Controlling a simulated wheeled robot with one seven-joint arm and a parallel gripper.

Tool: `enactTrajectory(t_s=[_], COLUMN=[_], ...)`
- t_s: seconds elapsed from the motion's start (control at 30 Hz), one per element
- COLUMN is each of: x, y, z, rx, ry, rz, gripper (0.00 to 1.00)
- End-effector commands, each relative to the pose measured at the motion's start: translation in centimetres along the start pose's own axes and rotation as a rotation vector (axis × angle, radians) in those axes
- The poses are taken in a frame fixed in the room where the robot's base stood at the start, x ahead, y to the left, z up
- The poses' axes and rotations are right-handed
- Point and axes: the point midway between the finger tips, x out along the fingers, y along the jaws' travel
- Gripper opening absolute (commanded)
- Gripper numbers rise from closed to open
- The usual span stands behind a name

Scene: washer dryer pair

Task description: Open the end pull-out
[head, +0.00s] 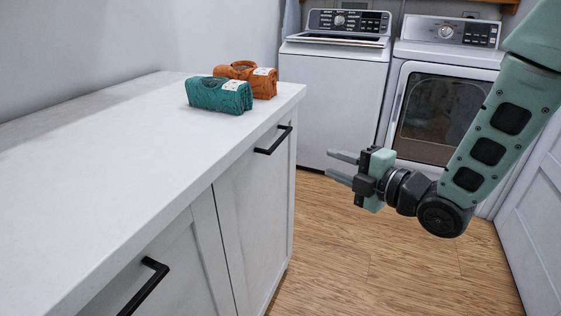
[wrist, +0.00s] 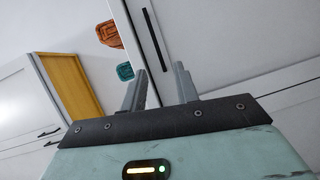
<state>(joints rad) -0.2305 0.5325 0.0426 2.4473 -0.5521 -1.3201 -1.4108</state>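The end pull-out is the far white front panel (head: 255,190) of the counter cabinet, with a black bar handle (head: 273,140) near its top. The panel looks closed, flush with the cabinet. My gripper (head: 342,167) is in the air to the right of the panel, over the floor, its fingers pointing left toward the cabinet. The fingers are apart with nothing between them. In the wrist view a black bar handle (wrist: 155,38) on a white front lies beyond the open fingers (wrist: 160,72), apart from them.
A nearer front has another black handle (head: 146,286). A washer (head: 332,100) and dryer (head: 440,90) stand at the back. The wooden floor (head: 350,265) beside the cabinet is clear.

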Motion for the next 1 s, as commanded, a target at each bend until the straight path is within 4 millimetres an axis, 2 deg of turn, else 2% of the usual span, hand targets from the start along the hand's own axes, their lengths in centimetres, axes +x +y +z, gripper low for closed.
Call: enactTrajectory(t_s=[0.03,0.23,0.37,1.0], x=[0.0,0.2,1.7,14.4], y=[-1.0,-0.6,-0.4,0.8], z=[0.3,0.5,0.4,-0.1], rx=[-0.032,-0.097,-0.098,-0.094], ry=[0.011,0.031,0.032,0.030], rz=[0.033,0.101,0.102,0.101], gripper=[0.31,0.31,0.31,0.31])
